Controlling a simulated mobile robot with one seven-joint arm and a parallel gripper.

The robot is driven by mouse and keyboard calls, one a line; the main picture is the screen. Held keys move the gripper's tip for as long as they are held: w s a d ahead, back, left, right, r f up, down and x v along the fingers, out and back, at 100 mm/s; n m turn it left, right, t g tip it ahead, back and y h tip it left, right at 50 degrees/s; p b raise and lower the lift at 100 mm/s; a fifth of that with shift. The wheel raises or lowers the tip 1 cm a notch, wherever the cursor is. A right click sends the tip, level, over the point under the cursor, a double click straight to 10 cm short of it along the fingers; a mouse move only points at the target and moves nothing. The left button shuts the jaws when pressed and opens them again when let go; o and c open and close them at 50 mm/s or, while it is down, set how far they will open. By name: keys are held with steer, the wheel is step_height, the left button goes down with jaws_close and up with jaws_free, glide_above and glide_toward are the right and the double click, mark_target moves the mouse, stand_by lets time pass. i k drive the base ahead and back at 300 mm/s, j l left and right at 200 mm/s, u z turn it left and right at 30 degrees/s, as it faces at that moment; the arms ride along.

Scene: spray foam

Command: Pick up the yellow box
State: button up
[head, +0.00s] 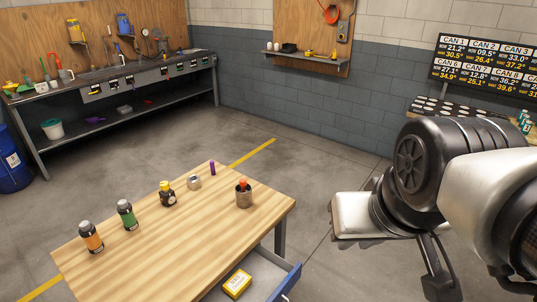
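The yellow box (237,284) lies in an open drawer (266,271) under the front right of the wooden table. It is small, with a pale label on top. My arm comes in from the right edge, and my gripper (436,276) hangs at the lower right, to the right of the drawer and apart from the box. Its fingers are dark and partly hidden by the arm, so I cannot tell whether they are open or shut. I see nothing held in it.
The wooden table (150,255) carries an orange-banded bottle (91,238), a green bottle (128,215), a yellow-capped jar (167,194), a small metal can (194,182), a purple tube (212,168) and a cup (243,198). The blue drawer front (287,283) juts out. Floor beyond is clear.

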mark_target(237, 283)
steer(key=i+u, duration=0.15)
steer(key=u, duration=0.25)
steer(key=i+l+u, duration=0.15)
steer(key=u, duration=0.2)
steer(key=i+l+u, duration=0.15)
steer(key=u, duration=0.25)
